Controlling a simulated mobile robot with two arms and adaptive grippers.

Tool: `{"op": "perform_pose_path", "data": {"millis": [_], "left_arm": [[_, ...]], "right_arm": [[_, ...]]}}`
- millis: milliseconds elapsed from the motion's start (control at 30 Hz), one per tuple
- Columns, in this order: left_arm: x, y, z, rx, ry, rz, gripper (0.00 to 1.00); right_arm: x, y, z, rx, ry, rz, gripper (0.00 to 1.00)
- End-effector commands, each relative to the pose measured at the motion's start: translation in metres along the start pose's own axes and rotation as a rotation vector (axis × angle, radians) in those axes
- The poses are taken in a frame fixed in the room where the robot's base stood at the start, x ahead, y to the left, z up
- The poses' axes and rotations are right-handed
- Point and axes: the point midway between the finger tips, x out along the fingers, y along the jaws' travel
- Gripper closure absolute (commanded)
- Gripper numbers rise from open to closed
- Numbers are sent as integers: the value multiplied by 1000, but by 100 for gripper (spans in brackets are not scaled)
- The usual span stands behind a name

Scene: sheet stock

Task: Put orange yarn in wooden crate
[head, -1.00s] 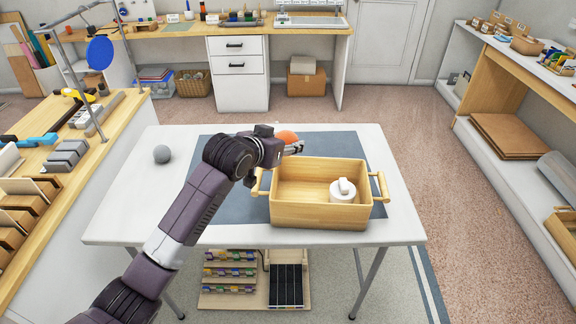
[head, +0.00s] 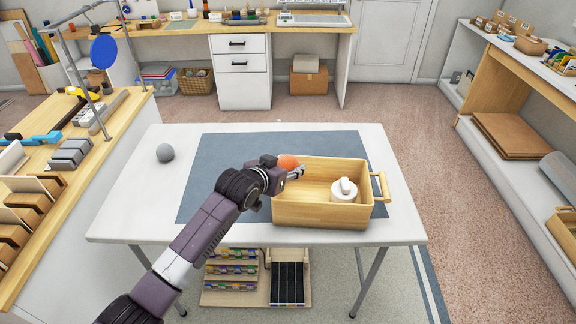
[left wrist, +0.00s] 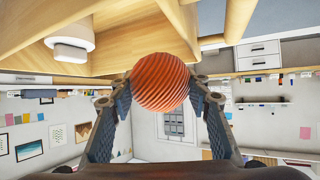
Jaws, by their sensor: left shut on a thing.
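The orange yarn (head: 288,162) is a round ball, held by my left gripper (head: 296,173) at the left side of the wooden crate. In the left wrist view the yarn (left wrist: 161,82) sits between the two fingers of my left gripper (left wrist: 165,90), which is shut on it. The wooden crate (head: 300,214) stands on the table with its right handle showing; my arm hides its left handle. The crate also fills the upper left of the left wrist view (left wrist: 140,25). My right gripper is not in view.
A grey ball (head: 165,153) lies at the left of the white table (head: 140,200). A blue-grey mat (head: 225,155) lies under the crate. The table's left part is otherwise clear.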

Motion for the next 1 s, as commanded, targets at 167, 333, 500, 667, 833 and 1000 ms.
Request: {"op": "perform_pose_path", "data": {"millis": [167,333,500,667,833,1000], "left_arm": [[3,0,6,-1,-2,0,72],[5,0,10,-1,-1,0,72],[5,0,9,-1,-1,0,45],[5,0,9,-1,-1,0,38],[4,0,8,0,-1,0,38],[-3,0,-6,1,3,0,38]], "right_arm": [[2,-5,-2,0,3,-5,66],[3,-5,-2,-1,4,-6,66],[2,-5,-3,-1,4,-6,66],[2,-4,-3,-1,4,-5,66],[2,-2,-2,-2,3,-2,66],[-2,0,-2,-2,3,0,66]]}}
